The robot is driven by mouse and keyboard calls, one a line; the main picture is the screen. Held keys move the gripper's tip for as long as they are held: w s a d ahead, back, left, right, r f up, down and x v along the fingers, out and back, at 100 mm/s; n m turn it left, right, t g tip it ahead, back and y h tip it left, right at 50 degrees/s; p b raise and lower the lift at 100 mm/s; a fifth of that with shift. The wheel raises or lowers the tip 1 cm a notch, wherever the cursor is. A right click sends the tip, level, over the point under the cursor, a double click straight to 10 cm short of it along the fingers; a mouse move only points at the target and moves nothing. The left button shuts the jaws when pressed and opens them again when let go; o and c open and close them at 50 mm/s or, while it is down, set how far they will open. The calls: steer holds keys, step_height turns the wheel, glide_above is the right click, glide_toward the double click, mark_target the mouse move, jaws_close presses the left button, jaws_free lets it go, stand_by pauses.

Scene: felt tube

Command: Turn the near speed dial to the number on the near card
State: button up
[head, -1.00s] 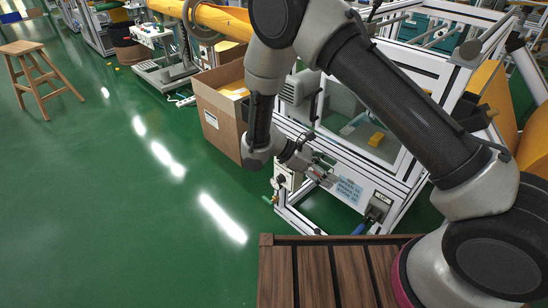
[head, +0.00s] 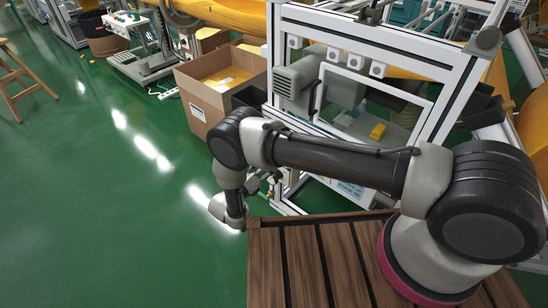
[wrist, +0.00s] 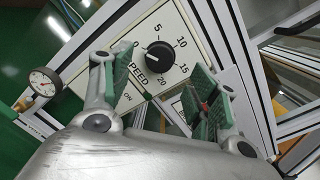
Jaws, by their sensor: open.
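The speed dial (wrist: 160,55) is a black round knob on a pale plate in the wrist view. The numbers 0, 5, 10, 15 and 20 ring it, with SPEED printed beside it. A white pointer mark on the knob appears to face the 0 side. My gripper (wrist: 151,80) is open, with one finger at each side of the plate, apart from the knob. In the head view my arm hides most of the gripper and the dial. A pale blue card (head: 350,188) shows partly below my forearm; its writing is too small to read.
A round gauge (wrist: 43,82) with a red mark sits left of the plate in the wrist view. A white-framed machine (head: 455,85) stands behind my arm. An open cardboard box (head: 205,100) is left of it.

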steer(key=x, duration=0.5)
steer(key=shift+w+d, duration=0.3)
steer(key=c, duration=1)
